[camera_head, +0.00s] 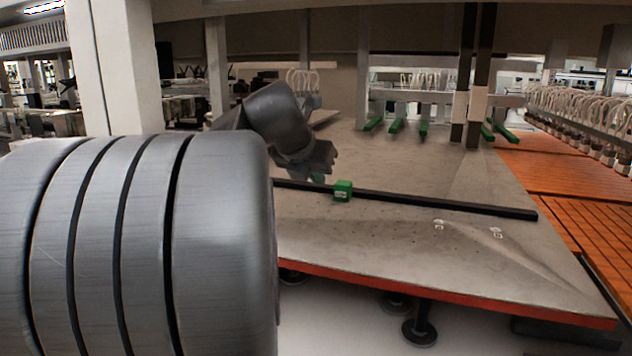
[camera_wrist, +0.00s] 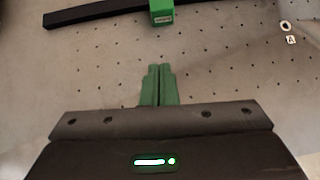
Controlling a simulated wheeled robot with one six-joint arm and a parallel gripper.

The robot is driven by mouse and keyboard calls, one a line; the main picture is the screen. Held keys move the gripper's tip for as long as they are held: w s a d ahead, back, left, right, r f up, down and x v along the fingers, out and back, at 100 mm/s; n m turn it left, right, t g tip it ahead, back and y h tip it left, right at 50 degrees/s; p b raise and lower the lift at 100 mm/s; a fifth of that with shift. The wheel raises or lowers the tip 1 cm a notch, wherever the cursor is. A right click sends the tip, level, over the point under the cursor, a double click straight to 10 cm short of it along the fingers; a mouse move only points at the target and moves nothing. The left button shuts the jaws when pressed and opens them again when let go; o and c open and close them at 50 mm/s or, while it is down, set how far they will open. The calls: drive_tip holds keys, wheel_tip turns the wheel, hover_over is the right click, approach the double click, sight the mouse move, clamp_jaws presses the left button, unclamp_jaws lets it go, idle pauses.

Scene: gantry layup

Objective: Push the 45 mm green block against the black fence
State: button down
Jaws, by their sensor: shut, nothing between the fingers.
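The green block (camera_head: 343,190) sits on the grey table at the black fence (camera_head: 440,202), overlapping its long edge in the head view. In the wrist view the block (camera_wrist: 162,12) is at the top edge, partly cut off, on my gripper's side of the fence (camera_wrist: 95,14). I cannot tell whether block and fence touch. My gripper (camera_wrist: 160,72) is shut and empty, its green fingers pointing at the block with a gap between. In the head view my gripper (camera_head: 318,178) is left of the block, its fingers partly hidden.
The grey perforated table (camera_head: 400,245) has an orange-red front edge and printed marks (camera_head: 495,232) right of the block. Green bars (camera_head: 396,126) stand at the back. Orange slatted surfaces (camera_head: 570,180) lie to the right. The table around the block looks clear.

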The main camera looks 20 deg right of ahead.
sight(341, 194)
drive_tip(key=shift+d+f, duration=0.7)
drive_tip(key=shift+d, duration=0.05)
drive_tip(key=x, duration=0.7)
drive_tip(key=shift+w+f, duration=0.2)
drive_tip(key=shift+w, duration=0.05)
drive_tip(key=shift+w+d+r, duration=0.2)
drive_tip(key=shift+w+d, duration=0.55)
drive_tip(key=shift+w, duration=0.2)
drive_tip(key=shift+w+d, duration=0.5)
drive_tip(key=shift+w, duration=0.05)
drive_tip(key=shift+p, duration=0.3)
